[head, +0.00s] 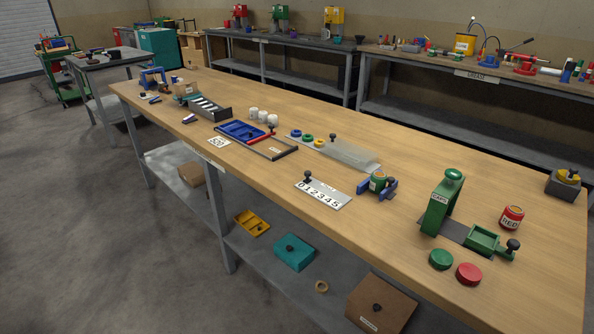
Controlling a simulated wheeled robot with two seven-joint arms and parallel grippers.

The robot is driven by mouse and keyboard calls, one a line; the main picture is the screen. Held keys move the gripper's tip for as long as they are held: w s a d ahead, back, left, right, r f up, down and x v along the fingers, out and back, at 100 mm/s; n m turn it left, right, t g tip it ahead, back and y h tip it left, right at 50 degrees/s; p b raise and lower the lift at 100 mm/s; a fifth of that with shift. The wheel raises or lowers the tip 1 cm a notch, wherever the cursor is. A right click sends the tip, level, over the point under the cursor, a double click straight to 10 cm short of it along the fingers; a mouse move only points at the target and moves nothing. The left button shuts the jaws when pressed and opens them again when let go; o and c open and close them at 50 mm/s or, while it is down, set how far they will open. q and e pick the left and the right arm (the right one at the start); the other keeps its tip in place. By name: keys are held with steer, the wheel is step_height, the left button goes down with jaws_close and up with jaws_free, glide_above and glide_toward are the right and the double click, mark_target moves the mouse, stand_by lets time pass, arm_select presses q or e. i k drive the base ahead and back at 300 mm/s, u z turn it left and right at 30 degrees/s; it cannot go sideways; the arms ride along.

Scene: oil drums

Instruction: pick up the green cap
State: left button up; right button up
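A green cap (441,259) lies flat on the wooden workbench (400,170) near its front edge at the right. A red cap (468,273) lies just to its right, close beside it. A green press-like device labelled "CAPS" (442,204) stands behind the green cap, with a green tray (487,241) on its base to the right. Neither of my grippers shows in the head view.
A red can (512,217) stands behind the green tray. A small clamp holding a can (378,183) and a number plate (323,191) lie left of the device. A dark box (564,183) sits at the right edge. Bare wood lies left of the green cap.

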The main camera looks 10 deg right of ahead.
mark_target(440, 259)
steer(key=u, duration=0.1)
steer(key=k, duration=0.15)
steer(key=z, duration=1.4)
